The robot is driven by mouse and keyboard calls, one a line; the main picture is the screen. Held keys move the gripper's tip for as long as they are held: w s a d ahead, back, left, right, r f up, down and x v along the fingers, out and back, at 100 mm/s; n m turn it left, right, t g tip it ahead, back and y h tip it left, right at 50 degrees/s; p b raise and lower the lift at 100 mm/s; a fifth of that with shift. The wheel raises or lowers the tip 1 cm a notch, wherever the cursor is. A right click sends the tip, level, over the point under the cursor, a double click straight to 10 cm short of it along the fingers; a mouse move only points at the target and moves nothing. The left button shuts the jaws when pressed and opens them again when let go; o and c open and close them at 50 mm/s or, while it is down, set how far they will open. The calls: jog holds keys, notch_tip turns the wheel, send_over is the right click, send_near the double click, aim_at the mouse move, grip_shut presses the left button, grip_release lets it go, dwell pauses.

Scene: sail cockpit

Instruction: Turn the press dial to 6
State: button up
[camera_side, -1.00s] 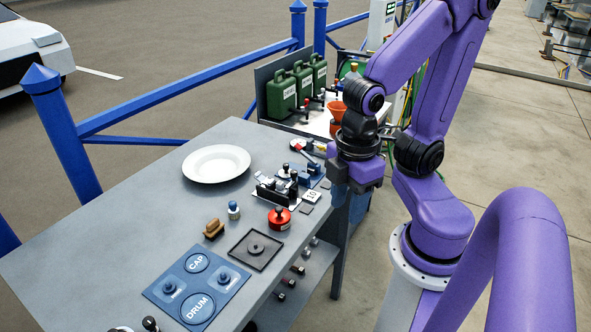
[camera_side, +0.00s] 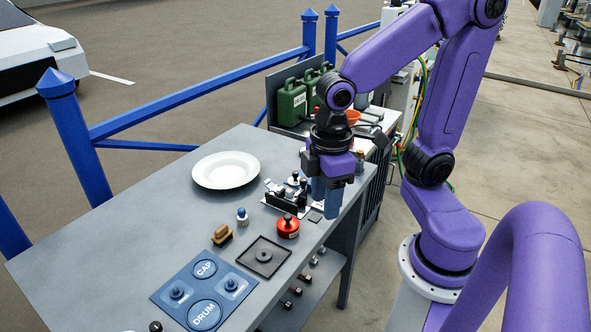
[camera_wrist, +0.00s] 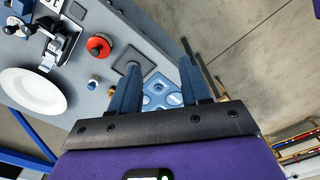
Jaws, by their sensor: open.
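A small black, white and blue press-like device (camera_side: 288,193) stands on the grey bench; it also shows at the upper left in the wrist view (camera_wrist: 62,40). I cannot make out which part is the dial or what number it shows. A red round piece with a black knob (camera_side: 287,227) sits just in front of it, and shows in the wrist view (camera_wrist: 98,46). My gripper (camera_side: 333,196) is open and empty, its blue fingers pointing down above the bench's right edge, right of the device. In the wrist view its fingers (camera_wrist: 158,88) stand wide apart.
A white plate (camera_side: 226,170) lies behind. A blue CAP and DRUM panel (camera_side: 203,290), a dark square tray (camera_side: 264,257), a brush (camera_side: 222,235) and a small white-and-blue bottle (camera_side: 242,217) are in front. Green cans (camera_side: 291,104) stand at the back.

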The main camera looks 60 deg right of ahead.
jog(key=w+d+m, duration=0.3)
jog(key=w, duration=0.6)
jog(key=m, duration=0.6)
send_over(295, 172)
notch_tip(295, 172, down, 18)
jog(key=shift+s+r, duration=0.1)
jog(key=shift+a, duration=0.1)
grip_shut()
